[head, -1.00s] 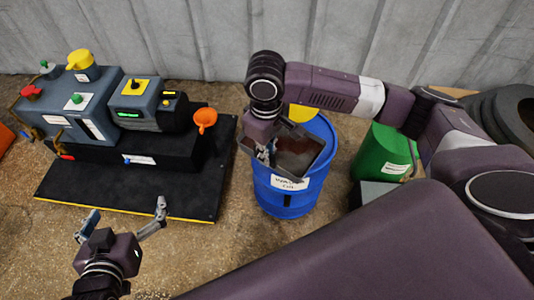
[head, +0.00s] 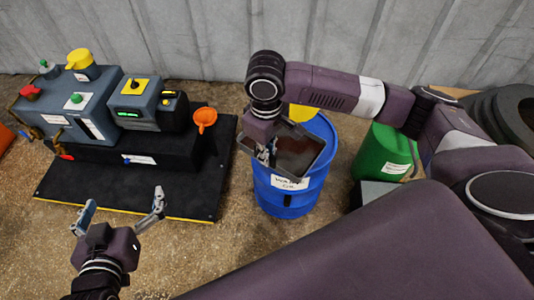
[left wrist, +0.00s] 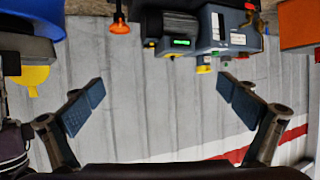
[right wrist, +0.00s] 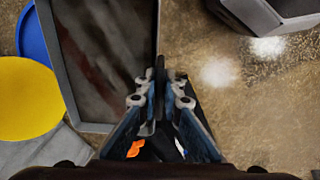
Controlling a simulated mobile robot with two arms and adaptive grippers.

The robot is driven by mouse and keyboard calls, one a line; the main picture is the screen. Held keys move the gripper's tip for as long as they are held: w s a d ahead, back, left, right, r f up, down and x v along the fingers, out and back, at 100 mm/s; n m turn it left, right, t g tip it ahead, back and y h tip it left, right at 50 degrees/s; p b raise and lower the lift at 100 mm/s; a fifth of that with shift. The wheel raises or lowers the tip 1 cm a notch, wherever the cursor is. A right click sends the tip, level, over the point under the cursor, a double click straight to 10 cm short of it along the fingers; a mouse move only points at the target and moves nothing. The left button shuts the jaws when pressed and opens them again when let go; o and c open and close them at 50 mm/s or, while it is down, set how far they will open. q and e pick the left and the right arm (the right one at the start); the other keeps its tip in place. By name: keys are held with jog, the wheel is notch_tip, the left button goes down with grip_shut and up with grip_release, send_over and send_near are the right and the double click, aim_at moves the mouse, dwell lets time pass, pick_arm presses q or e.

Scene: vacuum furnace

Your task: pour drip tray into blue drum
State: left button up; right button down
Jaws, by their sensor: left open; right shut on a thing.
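The drip tray (head: 300,147) is a dark shallow tray with brownish liquid on its floor. It is over the blue drum (head: 287,197), tilted in the head view, and hides part of the drum's top. My right gripper (head: 266,153) is shut on the tray's edge; the right wrist view shows its fingers (right wrist: 162,100) closed on the wall of the tray (right wrist: 108,50). My left gripper (head: 122,212) is open and empty, in front of the black platform; its spread fingers show in the left wrist view (left wrist: 160,110).
A grey pump unit (head: 140,103) with an orange funnel (head: 203,118) stands on a black platform (head: 130,190) at left. A yellow round piece (head: 302,112) is behind the tray. A green canister (head: 384,152) and black tires (head: 500,115) are right of the drum.

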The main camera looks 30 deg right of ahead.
pick_arm(q)
jog(key=shift+w+r, duration=0.1)
jog(key=shift+r, duration=0.05)
jog(key=shift+w+d+r, duration=0.1)
jog(key=shift+w+r, duration=0.05)
jog(key=shift+r, duration=0.1)
jog(key=shift+w+d+r+t, duration=0.15)
jog(key=shift+w+r+t, duration=0.15)
jog(key=shift+r+t, duration=0.3)
pick_arm(e)
jog(key=shift+f, duration=0.1)
pick_arm(q)
jog(key=shift+w+d+r+b, duration=0.1)
jog(key=shift+w+r+b, duration=0.05)
jog(key=shift+r+b, duration=0.2)
jog(key=shift+w+d+r+t, duration=0.15)
jog(key=shift+r+t, duration=0.15)
jog(key=shift+r, duration=0.15)
pick_arm(e)
jog(key=shift+f, duration=0.1)
pick_arm(q)
jog(key=shift+r+h, duration=0.25)
jog(key=shift+h, duration=0.05)
jog(key=shift+w+d+r+t, duration=0.1)
jog(key=shift+w+r+t, duration=0.1)
jog(key=shift+r+t, duration=0.25)
jog(key=shift+d+r, duration=0.1)
jog(key=shift+r, duration=0.15)
pick_arm(e)
jog(key=shift+f, duration=0.1)
